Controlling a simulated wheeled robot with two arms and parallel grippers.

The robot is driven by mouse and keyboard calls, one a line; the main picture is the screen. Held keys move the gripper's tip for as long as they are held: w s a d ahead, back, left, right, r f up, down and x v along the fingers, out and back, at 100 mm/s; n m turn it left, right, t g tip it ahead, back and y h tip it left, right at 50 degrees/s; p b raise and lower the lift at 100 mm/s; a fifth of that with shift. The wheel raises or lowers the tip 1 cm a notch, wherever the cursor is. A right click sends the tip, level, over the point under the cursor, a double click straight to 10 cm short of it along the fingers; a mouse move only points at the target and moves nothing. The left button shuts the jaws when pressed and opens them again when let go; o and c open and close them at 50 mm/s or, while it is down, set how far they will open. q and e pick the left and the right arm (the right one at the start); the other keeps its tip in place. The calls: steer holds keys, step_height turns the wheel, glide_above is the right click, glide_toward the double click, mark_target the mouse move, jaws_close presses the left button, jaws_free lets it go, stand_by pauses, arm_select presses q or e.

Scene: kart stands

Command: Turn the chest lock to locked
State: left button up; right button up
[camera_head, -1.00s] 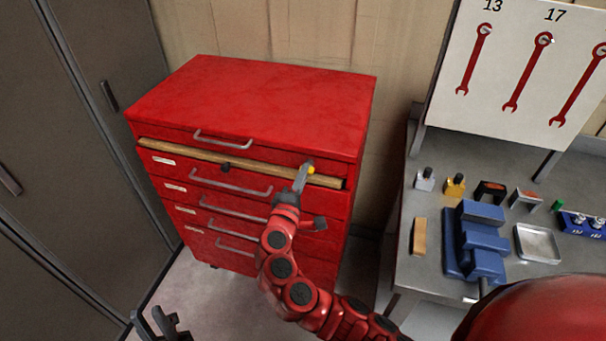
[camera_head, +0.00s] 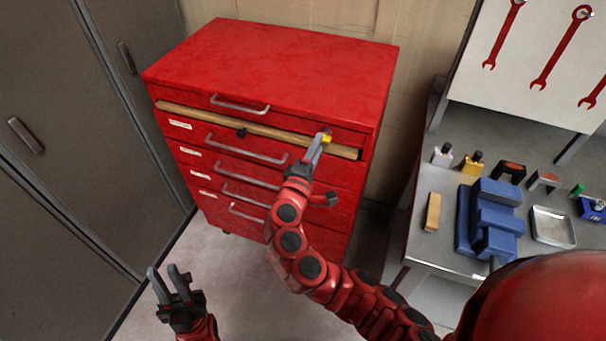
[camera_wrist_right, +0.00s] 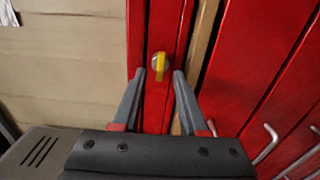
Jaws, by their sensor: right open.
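The red chest (camera_head: 270,60) stands against the wall in the head view, with several handled drawers. Its lock is a yellow key-like knob (camera_head: 327,139) at the right end of the top drawer front. In the right wrist view the yellow knob (camera_wrist_right: 160,67) sits on a round grey disc, its bar looking lengthwise in that picture. My right gripper (camera_head: 320,146) is at the lock; in the wrist view its open fingertips (camera_wrist_right: 160,75) are either side of the knob, apart from it. My left gripper (camera_head: 167,272) is open and empty, low at the left.
A wooden strip (camera_head: 225,121) runs across the chest front below the top drawer. Grey lockers (camera_head: 60,150) stand at left. A workbench (camera_head: 440,225) with a blue vise (camera_head: 490,218) and a metal tray (camera_head: 552,226) is at right. Open floor lies before the chest.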

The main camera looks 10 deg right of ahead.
steer(key=b+v, duration=0.2)
steer(key=v, duration=1.3)
steer(key=shift+s+a, duration=0.25)
steer(key=shift+s, duration=0.05)
steer(key=shift+w, duration=0.1)
